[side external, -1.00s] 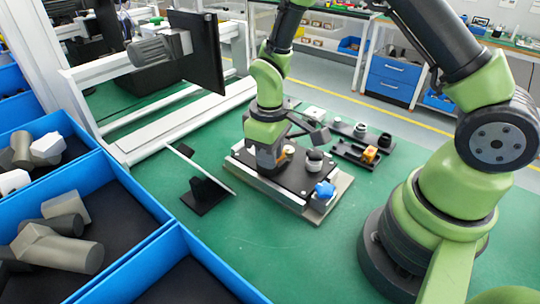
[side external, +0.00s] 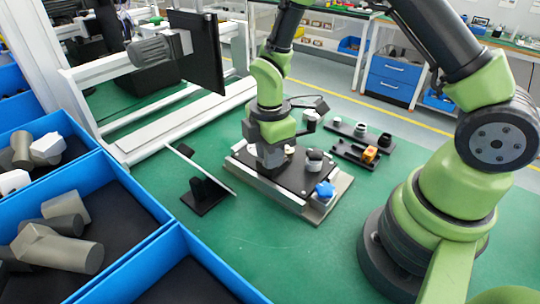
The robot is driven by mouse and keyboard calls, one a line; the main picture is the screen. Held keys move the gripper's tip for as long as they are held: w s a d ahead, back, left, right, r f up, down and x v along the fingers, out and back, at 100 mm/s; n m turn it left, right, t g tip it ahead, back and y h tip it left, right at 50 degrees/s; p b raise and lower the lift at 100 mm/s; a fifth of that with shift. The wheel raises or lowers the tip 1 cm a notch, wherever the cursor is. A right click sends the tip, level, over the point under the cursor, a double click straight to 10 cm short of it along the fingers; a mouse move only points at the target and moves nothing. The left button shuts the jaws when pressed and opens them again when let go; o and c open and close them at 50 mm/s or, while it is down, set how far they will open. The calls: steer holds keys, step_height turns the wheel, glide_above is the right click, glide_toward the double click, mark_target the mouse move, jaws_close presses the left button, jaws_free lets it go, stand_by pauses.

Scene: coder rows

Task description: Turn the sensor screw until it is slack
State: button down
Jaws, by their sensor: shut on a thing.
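My gripper (side external: 270,164) points straight down over the left part of a black plate on a metal fixture (side external: 325,206). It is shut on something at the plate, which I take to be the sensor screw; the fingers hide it. A small pale round part shows just right of the fingers. A grey and black cylindrical part (side external: 314,161) stands on the plate further right. A blue star-shaped knob (side external: 325,190) sits at the plate's front right corner.
A dark tray (side external: 345,150) behind the fixture holds an orange part (side external: 370,154) and dark round parts. A black angled stand (side external: 203,194) is left of the fixture. Blue bins (side external: 150,205) with grey parts fill the left. The green table in front is clear.

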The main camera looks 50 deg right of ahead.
steer(key=n, duration=0.7)
steer(key=c, duration=1.1)
jaws_free()
